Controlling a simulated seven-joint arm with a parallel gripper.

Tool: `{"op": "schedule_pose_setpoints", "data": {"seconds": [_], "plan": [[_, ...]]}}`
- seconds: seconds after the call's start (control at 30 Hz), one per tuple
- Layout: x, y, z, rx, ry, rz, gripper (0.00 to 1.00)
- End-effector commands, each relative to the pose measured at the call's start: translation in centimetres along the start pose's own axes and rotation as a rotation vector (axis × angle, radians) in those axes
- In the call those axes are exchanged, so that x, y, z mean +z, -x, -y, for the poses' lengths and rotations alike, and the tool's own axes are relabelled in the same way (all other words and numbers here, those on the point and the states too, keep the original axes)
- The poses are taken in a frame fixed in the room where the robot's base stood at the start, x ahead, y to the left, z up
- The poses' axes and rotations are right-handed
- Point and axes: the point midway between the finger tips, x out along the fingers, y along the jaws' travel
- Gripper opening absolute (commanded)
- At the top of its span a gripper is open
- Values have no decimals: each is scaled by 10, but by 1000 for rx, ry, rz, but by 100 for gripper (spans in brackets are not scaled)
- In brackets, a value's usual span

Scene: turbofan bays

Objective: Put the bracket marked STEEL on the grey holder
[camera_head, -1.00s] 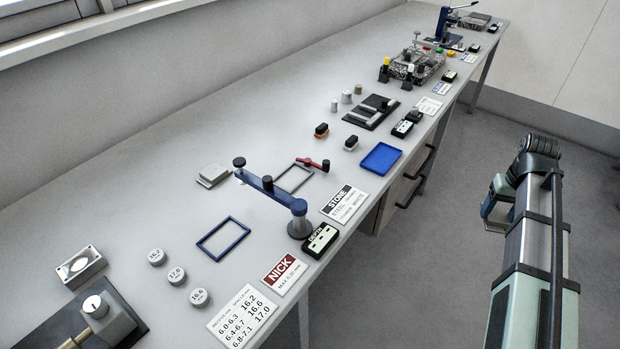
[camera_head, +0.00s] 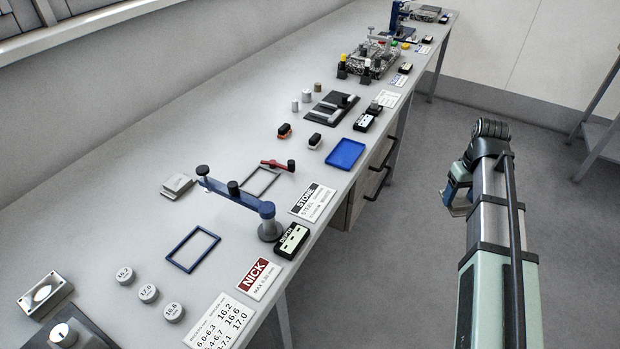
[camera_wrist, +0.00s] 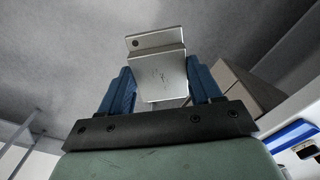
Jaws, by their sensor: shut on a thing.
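My gripper (camera_head: 457,196) hangs over the floor to the right of the bench, apart from it. In the wrist view its two blue fingers (camera_wrist: 161,88) are shut on a silver metal bracket (camera_wrist: 158,62). The bracket has a bent upper flange with a hole at its left. Faint marks show on its face, too small to read. A light grey block (camera_head: 177,186) lies on the bench beside the blue arm fixture. A dark plate with grey bars (camera_head: 331,108) lies farther along. I cannot tell which is the grey holder.
A blue tray (camera_head: 346,153) lies near the bench's front edge. A STONE card (camera_head: 312,200) and a blue pivoting arm (camera_head: 235,196) on a post stand nearer. A red-handled piece (camera_head: 277,164) lies by a thin frame. Open floor separates my arm from the bench.

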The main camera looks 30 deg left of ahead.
Motion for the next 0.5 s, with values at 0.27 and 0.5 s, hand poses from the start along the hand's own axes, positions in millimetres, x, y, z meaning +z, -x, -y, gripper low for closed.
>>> {"op": "schedule_pose_setpoints", "data": {"seconds": [0.27, 0.5], "plan": [[-53, 13, 62, 0, 372, -1, 13], [-93, 26, 129, 0, 729, -1, 13]]}}
